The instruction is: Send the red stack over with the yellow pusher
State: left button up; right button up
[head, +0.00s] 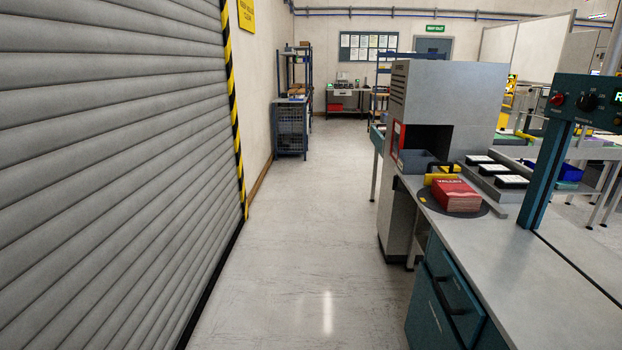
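The red stack (456,196) has a printed top sheet and pale lettering. It sits on a dark round mat (430,203) on the grey bench at the right. A yellow bar (444,176), likely the yellow pusher, lies just behind the stack and close to it; I cannot tell whether they touch. The stack hides part of the bar. A second yellow piece (447,168) shows right behind it. Neither of my grippers is in this view.
A grey box-shaped machine (450,90) with a dark opening stands behind the stack. Dark trays with white tops (495,168) lie right of it. A teal post (545,175) with a control panel (588,103) rises from the bench. The floor (300,230) left of the bench is clear, up to a roller shutter (110,150).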

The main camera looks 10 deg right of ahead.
aim_at(446, 169)
jog(key=i+z, duration=0.1)
jog(key=i, duration=0.45)
jog(key=i+z, duration=0.1)
jog(key=i, duration=0.4)
jog(key=i+j+z, duration=0.15)
jog(key=i, duration=0.35)
jog(key=i+j+z, duration=0.1)
jog(key=i, duration=0.45)
jog(key=i+j+z, duration=0.1)
jog(key=i+j, duration=0.15)
jog(key=i, duration=0.25)
